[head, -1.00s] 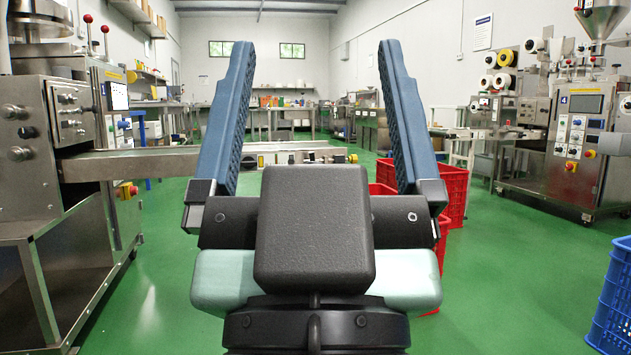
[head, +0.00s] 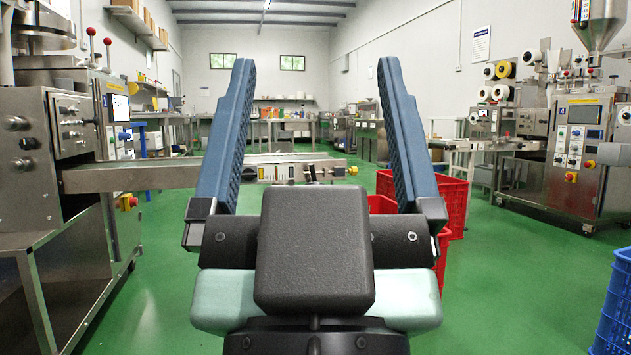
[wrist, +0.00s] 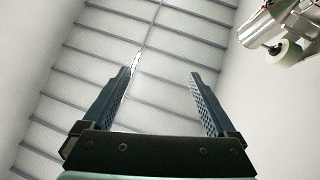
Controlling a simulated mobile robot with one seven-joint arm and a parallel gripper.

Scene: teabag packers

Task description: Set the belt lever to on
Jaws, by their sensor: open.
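The conveyor belt (head: 150,177) runs from the left machine to the middle of the head view. Its end panel (head: 290,173) carries small knobs, coloured switches and a yellow-red knob (head: 352,170). A small dark upright piece (head: 312,173) shows in front of this panel, just above my gripper's body; I cannot tell whether it is the belt lever. My gripper (head: 316,75) is open and empty, its two blue fingers pointing up in front of the belt. In the wrist view my gripper (wrist: 163,80) is open towards the ceiling. My gripper body hides what lies below the panel.
Red crates (head: 450,200) stand right of my gripper. A blue crate (head: 612,310) is at the lower right. Packing machines stand at left (head: 70,140) and right (head: 575,160). Green floor (head: 500,270) is clear between the crates. A metal part with a white roller (wrist: 283,52) shows in the wrist view.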

